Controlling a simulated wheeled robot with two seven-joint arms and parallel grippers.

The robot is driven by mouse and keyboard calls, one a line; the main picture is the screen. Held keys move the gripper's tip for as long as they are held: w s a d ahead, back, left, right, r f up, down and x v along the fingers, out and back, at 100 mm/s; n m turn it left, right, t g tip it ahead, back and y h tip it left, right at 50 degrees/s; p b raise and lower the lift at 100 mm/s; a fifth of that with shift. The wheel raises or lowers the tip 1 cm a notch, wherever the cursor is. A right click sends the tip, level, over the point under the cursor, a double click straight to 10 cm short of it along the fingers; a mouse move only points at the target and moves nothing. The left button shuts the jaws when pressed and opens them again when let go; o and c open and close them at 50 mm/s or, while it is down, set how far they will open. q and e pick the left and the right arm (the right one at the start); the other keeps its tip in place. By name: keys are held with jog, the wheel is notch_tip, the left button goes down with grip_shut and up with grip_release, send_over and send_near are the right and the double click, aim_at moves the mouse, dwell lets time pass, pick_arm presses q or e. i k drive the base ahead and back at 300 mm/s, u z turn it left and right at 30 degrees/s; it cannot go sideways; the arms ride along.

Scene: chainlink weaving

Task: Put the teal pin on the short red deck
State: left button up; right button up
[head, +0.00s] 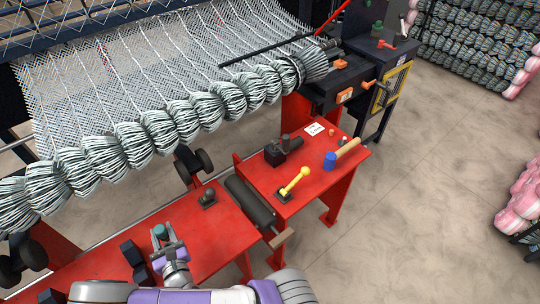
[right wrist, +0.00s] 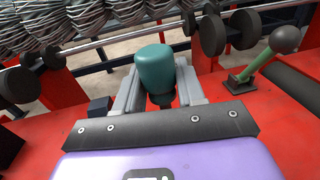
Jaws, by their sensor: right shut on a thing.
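The teal pin (head: 160,231) is upright between the fingers of my right gripper (head: 169,244), over the left red deck (head: 215,233). In the right wrist view the pin's rounded teal head (right wrist: 156,70) stands above a dark lower part, with a grey finger on each side. I cannot tell whether its lower end touches the deck. The shorter red deck (head: 318,178) is to the right, past a dark roller, apart from my gripper. My left gripper is not in view.
A dark roller (head: 250,200) lies between the decks. A ball-topped lever (right wrist: 285,40) stands right of my gripper. Mesh (head: 140,80) hangs behind.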

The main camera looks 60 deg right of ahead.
aim_at(322, 180)
jog(key=u, duration=2.1)
jog(key=k, duration=2.5)
jog(key=z, duration=1.65)
